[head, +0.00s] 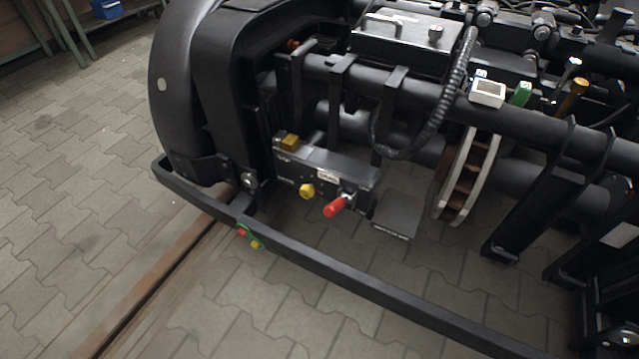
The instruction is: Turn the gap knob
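A black control box (330,172) is mounted low on the bogie frame, left of the picture's middle. On its front face sits a small yellow knob (307,191). To its right, a red handle (336,206) sticks out on a metal stub. A small label is on the box above the handle, too small to read. I cannot tell from lettering which part is the gap knob; the yellow knob is the clearest knob on this box. My gripper does not show in this view.
A black bar (370,285) runs low in front of the box. Behind the box are pipes (520,125), a ribbed hose and a brake disc (468,178). A flat-topped case (405,42) sits above.

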